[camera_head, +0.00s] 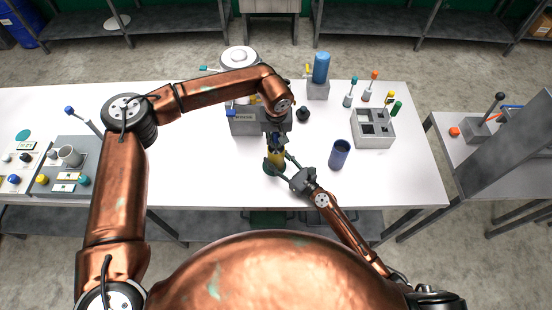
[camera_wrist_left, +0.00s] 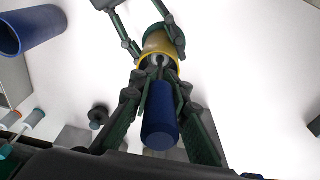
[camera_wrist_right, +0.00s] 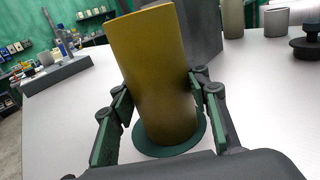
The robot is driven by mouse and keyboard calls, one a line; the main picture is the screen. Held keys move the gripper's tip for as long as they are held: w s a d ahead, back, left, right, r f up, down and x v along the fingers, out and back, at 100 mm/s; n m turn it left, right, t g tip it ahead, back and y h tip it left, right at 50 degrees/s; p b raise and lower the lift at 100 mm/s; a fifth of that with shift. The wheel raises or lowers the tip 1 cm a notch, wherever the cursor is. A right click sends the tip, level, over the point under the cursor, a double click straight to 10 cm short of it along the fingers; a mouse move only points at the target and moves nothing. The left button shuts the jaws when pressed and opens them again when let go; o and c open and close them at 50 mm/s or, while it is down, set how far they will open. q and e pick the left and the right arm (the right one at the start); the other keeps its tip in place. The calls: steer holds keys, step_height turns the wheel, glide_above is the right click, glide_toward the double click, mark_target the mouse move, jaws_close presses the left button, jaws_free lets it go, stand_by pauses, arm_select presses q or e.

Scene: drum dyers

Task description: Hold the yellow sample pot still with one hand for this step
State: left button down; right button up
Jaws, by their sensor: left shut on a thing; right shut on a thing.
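The yellow sample pot (camera_head: 276,157) stands upright on a dark green disc (camera_head: 270,170) near the table's front edge. In the right wrist view the pot (camera_wrist_right: 155,75) rises between the fingers of my right gripper (camera_wrist_right: 158,92), which is shut on it low down. In the left wrist view the pot (camera_wrist_left: 160,45) shows its open mouth. My left gripper (camera_wrist_left: 160,100) is shut on a blue-handled tool (camera_wrist_left: 160,120), whose far end is at the pot's mouth. How deep the tool reaches is hidden. In the head view my left gripper (camera_head: 275,138) is above the pot.
A dark blue cup (camera_head: 339,153) stands right of the pot. A grey rack (camera_head: 373,129) is farther right. A grey box (camera_head: 243,124) and a small black knobbed thing (camera_head: 303,115) are behind. White table (camera_head: 400,175) is clear at the front right.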

mark_target(276, 135)
arm_select(q)
step_height(276, 135, up, 4)
steer(key=shift+r, duration=0.1)
steer(key=shift+f, duration=2.75)
steer(key=shift+r, duration=6.45)
arm_select(e)
steer(key=o, duration=1.4)
